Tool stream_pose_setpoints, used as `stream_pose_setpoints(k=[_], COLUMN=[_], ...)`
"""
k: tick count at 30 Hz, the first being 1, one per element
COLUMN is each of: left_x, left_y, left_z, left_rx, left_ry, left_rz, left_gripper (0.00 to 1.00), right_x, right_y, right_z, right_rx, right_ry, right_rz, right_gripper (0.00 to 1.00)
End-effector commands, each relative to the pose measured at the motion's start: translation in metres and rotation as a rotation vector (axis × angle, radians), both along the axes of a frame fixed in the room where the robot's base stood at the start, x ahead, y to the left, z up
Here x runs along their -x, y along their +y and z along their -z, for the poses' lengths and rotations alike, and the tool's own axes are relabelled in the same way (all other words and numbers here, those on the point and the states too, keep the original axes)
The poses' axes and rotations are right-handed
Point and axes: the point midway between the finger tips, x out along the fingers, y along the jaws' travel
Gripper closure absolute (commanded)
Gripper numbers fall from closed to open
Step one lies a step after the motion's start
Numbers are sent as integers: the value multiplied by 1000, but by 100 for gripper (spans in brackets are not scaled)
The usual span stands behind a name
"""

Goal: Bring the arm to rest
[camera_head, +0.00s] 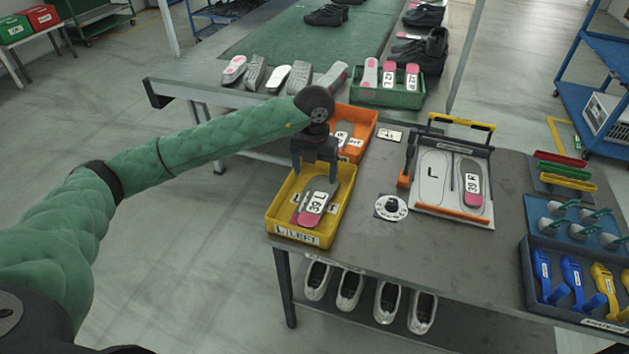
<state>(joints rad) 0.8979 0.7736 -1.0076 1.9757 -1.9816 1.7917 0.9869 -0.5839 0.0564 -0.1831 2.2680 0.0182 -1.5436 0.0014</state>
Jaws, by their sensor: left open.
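My left arm reaches in from the left in a green padded sleeve. My left gripper (316,166) points down over the back part of a yellow bin (278,213) on the grey table. Its jaws are open. Insoles with a white label reading 39 L (314,203) lie in the yellow bin, just in front of and below the fingers. I cannot tell whether the fingertips touch anything in the bin. My right gripper is not in view.
An orange bin (367,124) stands directly behind the gripper. To the right are a fixture board (433,184) with a 39 R insole, a round dial (391,207) and a dark tray (534,268) of blue and yellow tools. A conveyor (270,38) with shoes and insoles runs behind.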

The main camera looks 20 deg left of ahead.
Motion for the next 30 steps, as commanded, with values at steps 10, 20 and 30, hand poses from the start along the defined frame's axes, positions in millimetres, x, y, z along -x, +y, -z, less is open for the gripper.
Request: stream_pose_setpoints(k=[10,20,30], left_x=[0,1,52], left_y=[0,-2,-121], left_z=[-7,-6,9], left_rx=[-1,6,508], left_ry=[1,2,52], left_rz=[0,3,145], left_gripper=[22,22,22], right_x=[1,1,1], right_y=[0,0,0], right_z=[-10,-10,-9], right_rx=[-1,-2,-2], right_ry=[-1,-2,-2], right_rz=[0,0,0], right_gripper=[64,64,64])
